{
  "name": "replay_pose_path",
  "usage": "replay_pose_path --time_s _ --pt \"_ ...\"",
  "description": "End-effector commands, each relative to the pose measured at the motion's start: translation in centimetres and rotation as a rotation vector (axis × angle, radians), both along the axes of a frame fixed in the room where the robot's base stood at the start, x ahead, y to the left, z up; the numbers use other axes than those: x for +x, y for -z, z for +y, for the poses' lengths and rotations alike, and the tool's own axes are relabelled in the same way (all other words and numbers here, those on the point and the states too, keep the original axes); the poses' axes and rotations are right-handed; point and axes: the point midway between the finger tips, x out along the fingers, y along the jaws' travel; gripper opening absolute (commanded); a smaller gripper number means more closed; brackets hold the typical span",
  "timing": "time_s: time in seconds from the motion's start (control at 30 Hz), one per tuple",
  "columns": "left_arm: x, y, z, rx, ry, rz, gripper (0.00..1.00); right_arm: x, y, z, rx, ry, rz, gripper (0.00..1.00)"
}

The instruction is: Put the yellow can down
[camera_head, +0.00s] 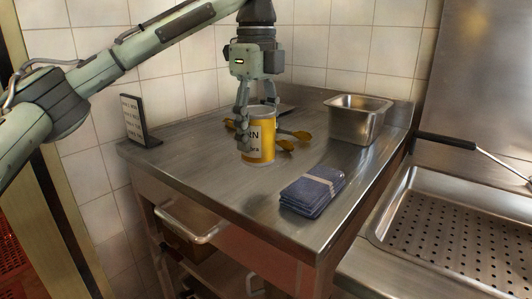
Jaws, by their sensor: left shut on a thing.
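The yellow can (262,150) with a white label stands upright in the middle of the steel table (200,165). My left gripper (256,120) comes down from above and is shut on the can near its rim. The can's base appears to be at the table top, but I cannot tell whether it touches. My right gripper is out of view.
Yellow-ended utensils (293,138) lie close behind the can. A folded blue cloth (312,191) lies at the front right, and a steel container (357,118) stands at the back right. A sign (137,122) stands at the left. The table's front left is clear.

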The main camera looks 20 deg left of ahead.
Motion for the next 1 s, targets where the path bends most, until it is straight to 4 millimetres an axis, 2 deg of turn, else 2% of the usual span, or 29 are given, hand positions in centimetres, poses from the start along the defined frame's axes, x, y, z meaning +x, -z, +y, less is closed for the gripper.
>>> replay_pose_path --time_s 0.13,0.47,0.87,0.9,1.0 --pt "0.5 0.7 -1.3 -0.002 0.0 -0.002 0.13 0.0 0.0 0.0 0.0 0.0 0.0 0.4" --pt "0.5 4.6 -1.4 -0.002 -0.001 0.001 0.13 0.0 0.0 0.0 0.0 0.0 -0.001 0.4" --pt "0.5 5.0 -1.4 -0.001 -0.001 -0.002 0.13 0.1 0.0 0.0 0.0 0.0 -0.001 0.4" --pt "0.5 5.1 -1.4 0.0 -0.001 -0.001 0.58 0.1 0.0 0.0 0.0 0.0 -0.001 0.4" --pt "0.5 5.1 -1.4 0.0 -0.001 -0.001 0.71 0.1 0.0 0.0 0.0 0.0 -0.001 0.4"
